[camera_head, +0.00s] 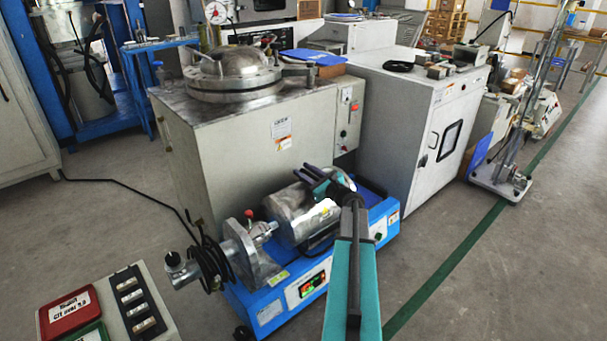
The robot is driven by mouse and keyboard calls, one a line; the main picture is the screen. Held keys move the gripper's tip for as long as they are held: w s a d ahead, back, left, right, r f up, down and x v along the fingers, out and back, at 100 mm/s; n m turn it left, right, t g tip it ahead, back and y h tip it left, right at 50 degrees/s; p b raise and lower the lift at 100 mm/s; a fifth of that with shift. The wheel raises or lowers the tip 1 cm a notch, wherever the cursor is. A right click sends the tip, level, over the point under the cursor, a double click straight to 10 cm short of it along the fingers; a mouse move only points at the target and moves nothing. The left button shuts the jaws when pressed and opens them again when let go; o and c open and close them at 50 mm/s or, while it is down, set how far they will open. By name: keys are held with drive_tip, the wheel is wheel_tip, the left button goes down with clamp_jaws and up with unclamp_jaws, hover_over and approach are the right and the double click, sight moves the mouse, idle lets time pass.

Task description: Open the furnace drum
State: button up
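The furnace drum (297,214) is a shiny silver cylinder lying on a blue machine base (262,298) in the middle of the view. Its lid looks closed. My arm reaches in from the bottom right, and my gripper (303,172) is at the drum's upper right, pointing left. Its two dark fingers look slightly apart with nothing between them. I cannot tell whether they touch the drum. The gripper and arm hide part of the drum's right end.
A grey metal cabinet (240,140) with a round lidded vessel (232,75) stands right behind the base. A motor-like fitting with black cable (213,262) is at the base's left end. A small table (168,325) holds a red case (68,312).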

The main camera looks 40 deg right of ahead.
drive_tip(key=shift+w, duration=0.2)
clamp_jaws()
idle(0.3)
